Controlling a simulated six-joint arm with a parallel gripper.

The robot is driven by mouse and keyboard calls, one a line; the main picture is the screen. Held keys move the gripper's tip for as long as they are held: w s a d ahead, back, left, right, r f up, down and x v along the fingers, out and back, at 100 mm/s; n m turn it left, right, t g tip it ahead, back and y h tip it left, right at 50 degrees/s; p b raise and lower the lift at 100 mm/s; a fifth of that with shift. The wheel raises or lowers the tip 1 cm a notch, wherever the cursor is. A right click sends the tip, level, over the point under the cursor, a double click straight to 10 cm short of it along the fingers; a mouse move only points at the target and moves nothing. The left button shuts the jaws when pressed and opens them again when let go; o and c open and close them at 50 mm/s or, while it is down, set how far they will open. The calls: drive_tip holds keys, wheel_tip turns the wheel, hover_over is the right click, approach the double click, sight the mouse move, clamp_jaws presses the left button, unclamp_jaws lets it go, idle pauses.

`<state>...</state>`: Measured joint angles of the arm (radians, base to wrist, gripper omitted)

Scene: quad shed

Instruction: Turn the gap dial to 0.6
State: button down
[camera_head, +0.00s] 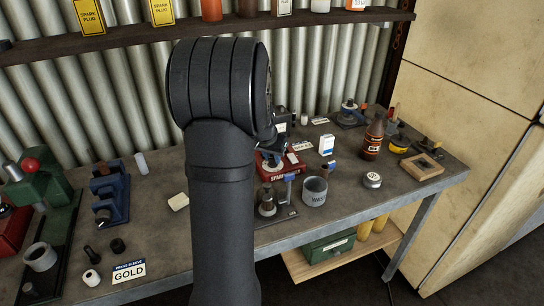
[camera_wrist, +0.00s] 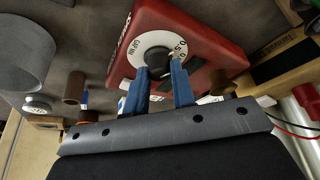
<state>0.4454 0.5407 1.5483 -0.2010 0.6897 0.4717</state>
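The red spark box (camera_wrist: 205,35) fills the upper middle of the wrist view. A dark knob (camera_wrist: 158,62) is at the dial's centre. My gripper (camera_wrist: 163,70) has its two blue fingers apart, one on each side of the knob, with the tips right by it. I cannot tell whether they press on it. The knob's pointer is not readable. In the head view the red box (camera_head: 270,168) is partly hidden by my arm.
A grey cup (camera_head: 314,190) and a blue-handled tool on a dark base (camera_head: 268,207) stand in front of the box. Bare bench shows at the front right.

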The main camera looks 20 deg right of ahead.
drive_tip(key=c, duration=2.2)
unclamp_jaws()
drive_tip(key=shift+m, duration=0.4)
drive_tip(key=c, duration=2.2)
unclamp_jaws()
drive_tip(key=m+g+h, duration=0.1)
drive_tip(key=m, duration=0.2)
drive_tip(key=shift+w+a+m, duration=0.1)
drive_tip(key=shift+m, duration=0.2)
drive_tip(key=c, duration=2.2)
unclamp_jaws()
drive_tip(key=shift+m+g, duration=0.8)
drive_tip(key=shift+m, duration=0.8)
drive_tip(key=c, duration=2.2)
unclamp_jaws()
drive_tip(key=shift+w, duration=0.1)
drive_tip(key=c, duration=2.2)
unclamp_jaws()
drive_tip(key=c, duration=1.2)
unclamp_jaws()
drive_tip(key=w+v, duration=0.1)
drive_tip(key=v, duration=1.6)
drive_tip(key=shift+s+a, duration=0.3)
drive_tip(key=shift+s, duration=0.05)
